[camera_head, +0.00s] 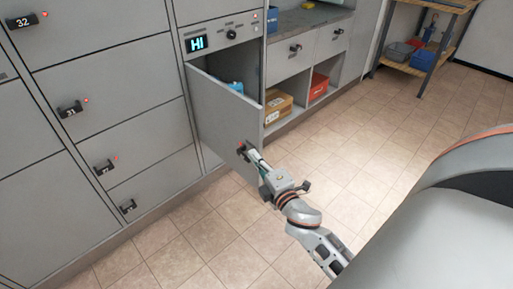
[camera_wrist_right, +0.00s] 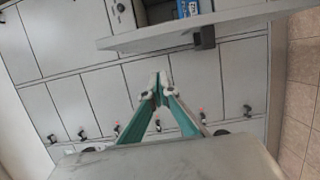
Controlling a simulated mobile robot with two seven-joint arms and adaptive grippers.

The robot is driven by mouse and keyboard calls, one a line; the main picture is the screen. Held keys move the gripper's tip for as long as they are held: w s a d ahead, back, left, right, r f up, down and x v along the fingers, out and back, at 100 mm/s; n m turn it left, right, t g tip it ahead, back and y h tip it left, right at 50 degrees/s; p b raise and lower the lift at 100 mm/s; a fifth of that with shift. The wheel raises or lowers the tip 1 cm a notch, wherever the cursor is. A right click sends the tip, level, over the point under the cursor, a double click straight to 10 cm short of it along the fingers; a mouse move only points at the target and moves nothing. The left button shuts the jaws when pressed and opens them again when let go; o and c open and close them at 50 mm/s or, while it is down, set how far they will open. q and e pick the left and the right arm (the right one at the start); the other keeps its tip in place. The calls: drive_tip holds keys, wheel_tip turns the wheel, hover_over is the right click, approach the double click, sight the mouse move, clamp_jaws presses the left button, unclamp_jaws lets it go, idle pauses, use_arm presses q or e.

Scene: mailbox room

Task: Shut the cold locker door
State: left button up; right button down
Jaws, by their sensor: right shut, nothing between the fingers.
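The cold locker door (camera_head: 222,118) is grey and stands partly open below the panel with the lit "HI" display (camera_head: 197,43). Its black handle (camera_head: 241,148) is near the door's free edge. My right gripper (camera_head: 247,152) is shut and empty, its tips at the handle; I cannot tell if they touch. In the right wrist view my shut fingertips (camera_wrist_right: 160,78) show below the door's edge (camera_wrist_right: 190,36) and its dark handle (camera_wrist_right: 204,38). A blue item (camera_head: 236,86) shows inside the locker. My left gripper is not in view.
Closed grey lockers (camera_head: 100,100) with black handles and red lights line the left. To the right, an open shelf holds a cardboard box (camera_head: 277,106) and a red bin (camera_head: 319,85). A wooden rack (camera_head: 425,55) stands far right. The tiled floor (camera_head: 370,150) is clear.

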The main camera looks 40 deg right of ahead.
sight(255, 139)
drive_tip(key=shift+w+d, duration=0.85)
drive_tip(key=shift+w, duration=0.25)
drive_tip(key=shift+w+d, duration=0.9)
drive_tip(key=shift+w, duration=0.15)
drive_tip(key=shift+w+d, duration=0.85)
drive_tip(key=shift+w, duration=0.25)
drive_tip(key=shift+d, duration=0.1)
